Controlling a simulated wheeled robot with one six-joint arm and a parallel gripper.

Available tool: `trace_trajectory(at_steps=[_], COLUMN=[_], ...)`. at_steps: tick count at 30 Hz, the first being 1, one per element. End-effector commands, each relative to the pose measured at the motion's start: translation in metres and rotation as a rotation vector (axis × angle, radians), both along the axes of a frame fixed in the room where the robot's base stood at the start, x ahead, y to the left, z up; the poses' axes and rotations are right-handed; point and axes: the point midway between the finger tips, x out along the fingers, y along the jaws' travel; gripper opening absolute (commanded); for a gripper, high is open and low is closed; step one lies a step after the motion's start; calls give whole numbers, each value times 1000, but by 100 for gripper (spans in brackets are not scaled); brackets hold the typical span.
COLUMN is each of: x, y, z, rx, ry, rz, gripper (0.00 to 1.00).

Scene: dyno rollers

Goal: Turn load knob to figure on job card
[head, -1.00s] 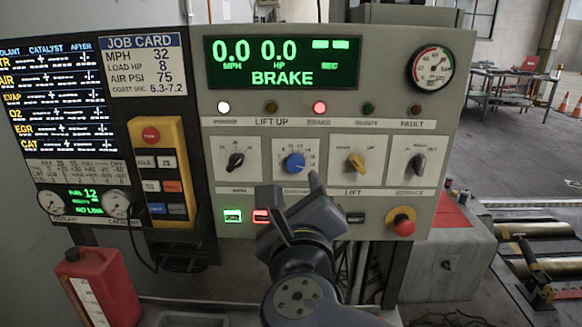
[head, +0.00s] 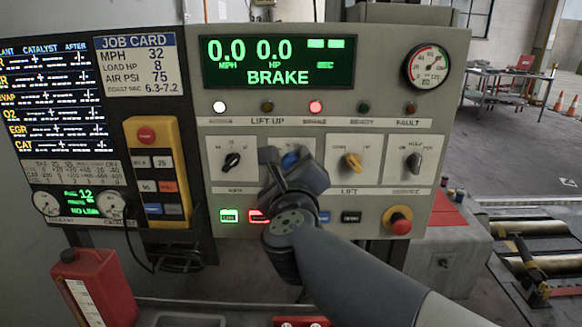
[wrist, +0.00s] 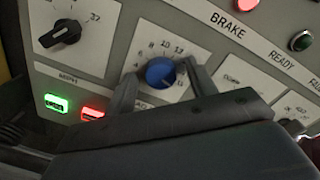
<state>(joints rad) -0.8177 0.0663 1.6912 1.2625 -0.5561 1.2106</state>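The blue load knob (head: 291,160) is on the white panel plate below the display, partly hidden by my gripper in the head view. In the wrist view the round blue knob (wrist: 160,72) has a numbered scale around it; I cannot tell which figure it points to. The job card (head: 137,66) reads load HP 8. My gripper (head: 287,158) is at the knob. In the wrist view my gripper (wrist: 162,84) is open, with one finger to each side of the knob and small gaps showing; contact is unclear.
Lit green (head: 229,215) and red (head: 258,216) buttons lie below. A red emergency button (head: 400,223) projects at lower right.

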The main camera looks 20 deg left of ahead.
Motion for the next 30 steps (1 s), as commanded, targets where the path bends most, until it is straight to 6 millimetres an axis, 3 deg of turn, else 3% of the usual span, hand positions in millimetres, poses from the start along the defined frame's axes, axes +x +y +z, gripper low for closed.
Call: trace_trajectory(at_steps=[16,30], x=[0,-1], y=[0,0], z=[0,2], rx=[0,-116], ry=[0,-27], rz=[0,0], gripper=[9,9])
